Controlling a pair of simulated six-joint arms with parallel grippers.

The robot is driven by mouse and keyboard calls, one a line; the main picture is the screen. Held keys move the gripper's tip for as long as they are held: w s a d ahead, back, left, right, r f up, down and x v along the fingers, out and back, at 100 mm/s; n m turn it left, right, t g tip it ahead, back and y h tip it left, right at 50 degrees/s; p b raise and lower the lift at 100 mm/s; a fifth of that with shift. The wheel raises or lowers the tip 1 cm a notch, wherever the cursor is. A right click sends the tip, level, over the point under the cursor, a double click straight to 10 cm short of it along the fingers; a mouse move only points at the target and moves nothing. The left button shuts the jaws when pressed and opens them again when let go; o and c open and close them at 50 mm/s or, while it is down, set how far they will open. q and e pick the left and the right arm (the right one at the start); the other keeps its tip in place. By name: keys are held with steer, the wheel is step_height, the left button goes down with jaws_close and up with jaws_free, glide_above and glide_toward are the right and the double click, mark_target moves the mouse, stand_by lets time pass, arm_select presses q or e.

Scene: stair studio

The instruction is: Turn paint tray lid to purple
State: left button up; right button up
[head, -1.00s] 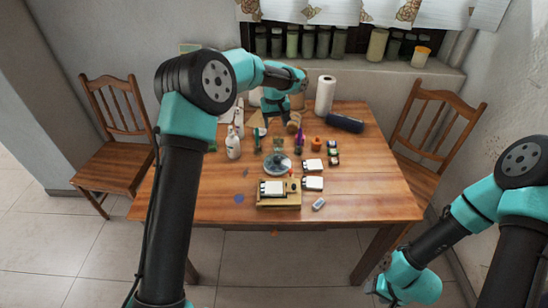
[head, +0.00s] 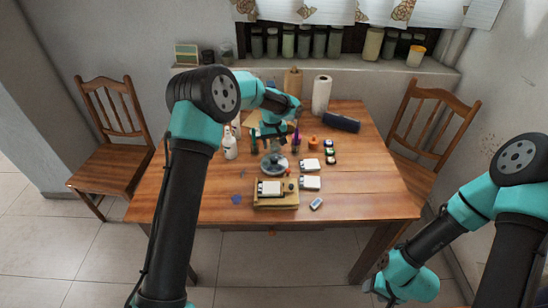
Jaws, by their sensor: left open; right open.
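The round paint tray with its clear-looking lid (head: 274,165) sits near the middle of the wooden table. Its colour wells are too small to tell apart, and I cannot tell which colour the lid faces. My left gripper (head: 275,146) is open and points down just behind and above the tray. Its fingers are small and partly lost among the items there. I cannot tell whether they touch anything. My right gripper (head: 380,288) is open and empty, low at the right, off the table's front right corner.
A wooden block with a white pad (head: 277,193) stands in front of the tray. White cards (head: 310,165), small dark-lidded jars (head: 330,152) and an orange pot (head: 313,142) lie to the right. A white bottle (head: 230,146) stands left. A paper roll (head: 321,95) stands behind. The table's front right is clear.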

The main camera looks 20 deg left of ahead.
mark_target(274, 158)
arm_select(q)
step_height(274, 158, down, 8)
steer(key=shift+w+d+f, duration=0.1)
steer(key=shift+d, duration=0.05)
steer(key=shift+c, duration=0.2)
steer(key=c, duration=0.9)
steer(key=shift+m, duration=0.4)
steer(key=m, duration=1.1)
steer(key=shift+d, duration=0.1)
stand_by(0.4)
